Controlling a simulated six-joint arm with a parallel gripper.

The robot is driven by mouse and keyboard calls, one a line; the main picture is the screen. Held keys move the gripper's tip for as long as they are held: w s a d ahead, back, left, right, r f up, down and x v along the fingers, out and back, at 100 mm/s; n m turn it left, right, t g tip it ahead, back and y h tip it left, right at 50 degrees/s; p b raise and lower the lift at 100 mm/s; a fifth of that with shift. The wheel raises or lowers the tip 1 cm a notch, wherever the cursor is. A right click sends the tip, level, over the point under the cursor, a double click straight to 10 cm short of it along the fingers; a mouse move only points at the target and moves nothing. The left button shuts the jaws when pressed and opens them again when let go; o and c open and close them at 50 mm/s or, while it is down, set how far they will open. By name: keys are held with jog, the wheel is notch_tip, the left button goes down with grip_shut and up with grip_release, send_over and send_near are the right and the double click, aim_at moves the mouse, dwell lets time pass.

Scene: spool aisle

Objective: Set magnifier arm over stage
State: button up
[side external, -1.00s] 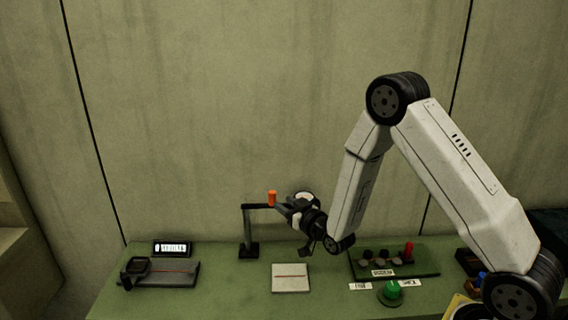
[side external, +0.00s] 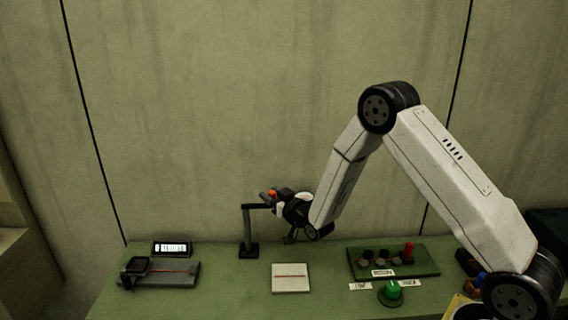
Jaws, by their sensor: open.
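The magnifier arm is a dark post (side external: 249,232) with a short horizontal bar (side external: 257,206) reaching right from its top. An orange-red knob (side external: 272,193) stands on the bar, partly hidden by my gripper (side external: 268,197). My gripper is open, with its fingers around or beside the knob; I cannot tell whether they touch it. The magnifier's lens is not clearly visible. A white square plate with a red line (side external: 291,278), possibly the stage, lies on the bench in front and to the right of the post.
A grey device with a dark ring and red line (side external: 165,273) sits at the left, before a lit display (side external: 172,248). The green bench (side external: 230,295) is clear around the white plate.

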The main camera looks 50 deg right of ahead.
jog(key=shift+w, duration=0.85)
grip_shut()
dwell(1.0)
